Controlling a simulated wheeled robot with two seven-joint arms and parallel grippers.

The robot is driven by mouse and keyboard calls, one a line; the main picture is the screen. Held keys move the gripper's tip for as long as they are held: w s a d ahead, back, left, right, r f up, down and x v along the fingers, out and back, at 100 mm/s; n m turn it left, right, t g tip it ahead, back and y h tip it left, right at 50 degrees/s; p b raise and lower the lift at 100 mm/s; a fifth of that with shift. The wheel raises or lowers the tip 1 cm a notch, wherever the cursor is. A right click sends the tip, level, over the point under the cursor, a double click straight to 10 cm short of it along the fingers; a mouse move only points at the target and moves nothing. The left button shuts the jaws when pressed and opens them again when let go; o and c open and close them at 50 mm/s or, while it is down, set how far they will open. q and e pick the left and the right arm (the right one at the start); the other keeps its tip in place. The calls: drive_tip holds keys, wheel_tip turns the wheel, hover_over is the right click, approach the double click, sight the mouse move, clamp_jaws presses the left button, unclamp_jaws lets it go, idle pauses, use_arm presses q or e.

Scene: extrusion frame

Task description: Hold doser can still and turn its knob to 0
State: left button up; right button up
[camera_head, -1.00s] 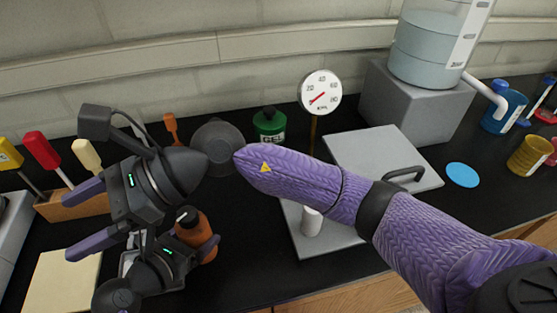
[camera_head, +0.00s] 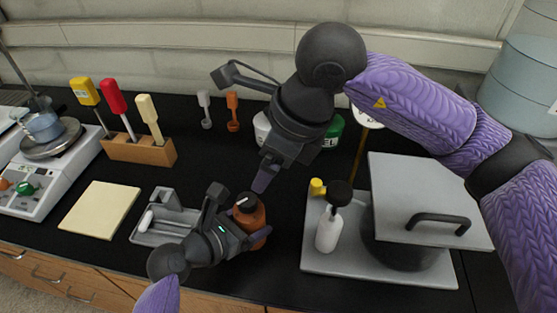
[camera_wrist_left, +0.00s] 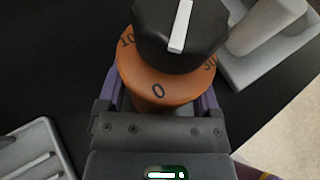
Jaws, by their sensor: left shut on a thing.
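The doser can (camera_head: 252,218) is an orange-brown can with a black knob (camera_head: 246,202) on top. It stands upright on the black bench. My left gripper (camera_head: 250,238) is shut around its body from the left. In the left wrist view the can's rim (camera_wrist_left: 150,85) carries the marks 10, 0 and 30. The knob (camera_wrist_left: 205,35) there has a white bar whose near end lies a little right of the 0; which end points is unclear. My right gripper (camera_head: 264,178) hangs above and slightly right of the knob, apart from it, fingers down; its opening cannot be told.
A grey tray (camera_head: 150,236) lies left of the can, with a cream pad (camera_head: 98,208) beyond. A wooden block (camera_head: 125,150) with coloured-handled tools stands behind. A white bottle (camera_head: 328,232) and a black pot (camera_head: 400,250) under a grey lid board (camera_head: 410,195) stand at right.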

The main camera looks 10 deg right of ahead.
use_arm(q)
drive_tip(key=shift+a, duration=0.2)
drive_tip(key=shift+d, duration=0.15)
use_arm(e)
drive_tip(key=shift+s+m+t, duration=0.1)
drive_tip(key=shift+m+t, duration=0.2)
drive_tip(key=shift+m, duration=0.2)
drive_tip(key=shift+a, duration=0.1)
